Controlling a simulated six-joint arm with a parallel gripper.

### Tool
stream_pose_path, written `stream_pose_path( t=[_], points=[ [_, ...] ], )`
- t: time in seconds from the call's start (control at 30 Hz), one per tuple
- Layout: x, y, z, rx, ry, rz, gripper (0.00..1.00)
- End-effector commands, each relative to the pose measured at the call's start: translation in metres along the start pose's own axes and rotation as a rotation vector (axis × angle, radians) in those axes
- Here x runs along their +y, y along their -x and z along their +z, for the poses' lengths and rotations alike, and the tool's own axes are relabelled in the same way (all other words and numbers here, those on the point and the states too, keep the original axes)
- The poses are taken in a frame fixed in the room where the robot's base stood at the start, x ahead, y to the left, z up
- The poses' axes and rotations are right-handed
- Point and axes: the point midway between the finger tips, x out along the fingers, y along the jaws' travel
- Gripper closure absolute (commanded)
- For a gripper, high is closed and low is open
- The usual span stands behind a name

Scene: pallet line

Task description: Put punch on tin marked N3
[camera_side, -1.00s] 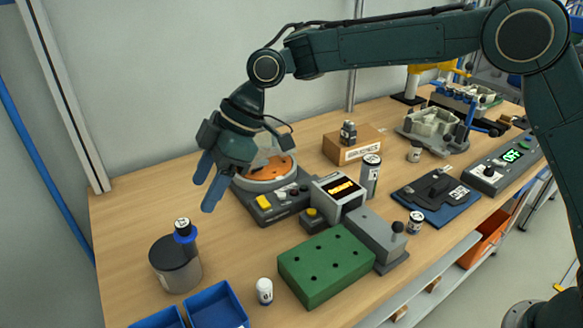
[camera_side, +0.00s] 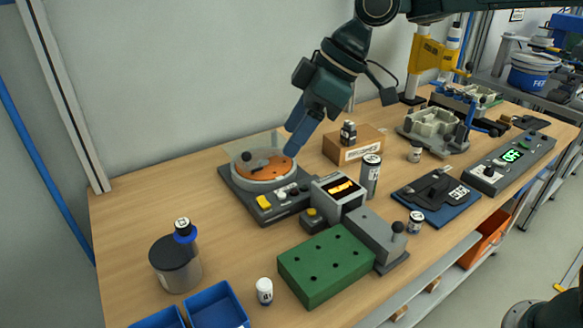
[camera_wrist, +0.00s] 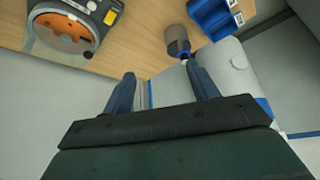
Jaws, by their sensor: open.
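A dark grey tin (camera_side: 175,266) stands at the left front of the bench. The tin (camera_wrist: 177,39) and the blue-collared piece (camera_wrist: 185,55) also show in the wrist view. The markings are too small to read, so I cannot tell which tin is N3. My gripper (camera_side: 296,140) is open and empty, in the air above the back right of the orange-disc device. Its two fingers (camera_wrist: 162,90) are spread apart in the wrist view, with nothing between them.
The orange-disc device (camera_side: 264,204), a green block with holes (camera_side: 325,265) and a cardboard box (camera_side: 353,146) stand mid-bench. Several small cans are scattered on the right. Blue bins (camera_side: 217,306) and a white bottle (camera_side: 264,291) are at the front. The left back is clear.

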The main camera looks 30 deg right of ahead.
Motion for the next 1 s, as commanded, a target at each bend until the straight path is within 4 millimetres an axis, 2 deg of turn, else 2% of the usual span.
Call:
stream_pose_path(
  t=[0.03, 0.2, 0.5, 0.8, 1.0],
  points=[
    [0.0, 0.015, 0.012, -0.002, -0.038, 0.025, 0.41],
    [-0.003, 0.051, 0.052, -0.012, -0.166, 0.099, 0.41],
    [-0.021, 0.1, 0.13, -0.025, -0.395, 0.226, 0.41],
    [-0.051, 0.127, 0.213, -0.028, -0.629, 0.349, 0.41],
    [-0.072, 0.132, 0.264, -0.026, -0.77, 0.42, 0.41]
  ],
)
